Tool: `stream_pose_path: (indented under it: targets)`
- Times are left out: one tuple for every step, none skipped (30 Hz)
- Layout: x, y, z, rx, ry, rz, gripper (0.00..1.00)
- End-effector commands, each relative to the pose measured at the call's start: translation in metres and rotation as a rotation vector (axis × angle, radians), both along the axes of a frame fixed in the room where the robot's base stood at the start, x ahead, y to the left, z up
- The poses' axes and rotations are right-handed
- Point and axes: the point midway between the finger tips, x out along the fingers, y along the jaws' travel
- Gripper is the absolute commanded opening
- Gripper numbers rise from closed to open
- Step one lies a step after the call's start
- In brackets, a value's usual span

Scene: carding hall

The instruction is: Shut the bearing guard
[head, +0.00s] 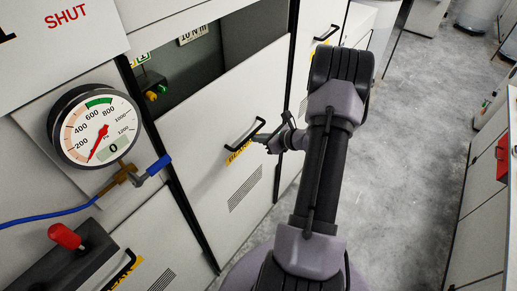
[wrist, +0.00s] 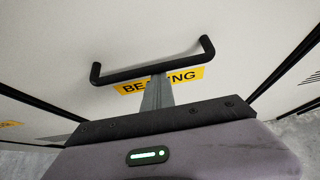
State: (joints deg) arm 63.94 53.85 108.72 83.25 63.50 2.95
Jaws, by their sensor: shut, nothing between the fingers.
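The bearing guard (head: 215,150) is a pale panel with a black bar handle (head: 243,133) and a yellow label reading BEARING. It stands low in its frame, with a dark opening (head: 205,65) showing above its top edge. My gripper (head: 259,138) is shut and empty at the right end of the handle in the head view. In the wrist view the shut fingers (wrist: 157,88) cover part of the yellow label (wrist: 183,80), and their tips reach the handle bar (wrist: 150,70). I cannot tell whether they touch it.
A pressure gauge (head: 97,128) with a blue hose, and a red-knobbed lever (head: 66,237), are on the left. Another handled panel (head: 320,50) stands beyond the guard. Grey floor (head: 405,150) is clear on the right, before cabinets (head: 490,190).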

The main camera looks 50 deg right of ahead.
Motion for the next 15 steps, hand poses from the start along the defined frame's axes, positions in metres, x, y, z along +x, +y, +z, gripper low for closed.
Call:
stream_pose_path:
  targets:
    - [0.001, -0.001, 0.027, -0.004, -0.004, 0.0, 0.0]
    - [0.001, -0.001, 0.037, -0.003, -0.004, 0.0, 0.0]
    - [0.001, -0.001, 0.05, -0.005, -0.004, -0.001, 0.0]
    - [0.001, -0.001, 0.059, -0.004, -0.004, -0.001, 0.0]
    - [0.001, -0.001, 0.069, -0.005, -0.003, -0.001, 0.0]
    - [0.001, -0.001, 0.08, -0.003, -0.003, 0.0, 0.0]
    - [0.001, -0.001, 0.089, -0.004, -0.003, 0.0, 0.0]
    - [0.001, -0.001, 0.097, -0.003, -0.003, 0.0, 0.0]
    - [0.001, -0.001, 0.107, -0.003, -0.003, 0.0, 0.0]
    - [0.001, -0.001, 0.115, -0.003, -0.003, 0.0, 0.0]
    - [0.001, -0.001, 0.121, -0.003, -0.003, 0.001, 0.0]
    - [0.001, -0.001, 0.13, -0.003, -0.003, -0.001, 0.0]
    - [0.001, -0.001, 0.135, -0.003, -0.003, 0.0, 0.0]
    - [0.001, -0.001, 0.141, -0.002, -0.003, 0.0, 0.0]
    - [0.001, -0.001, 0.147, -0.001, -0.003, 0.0, 0.0]
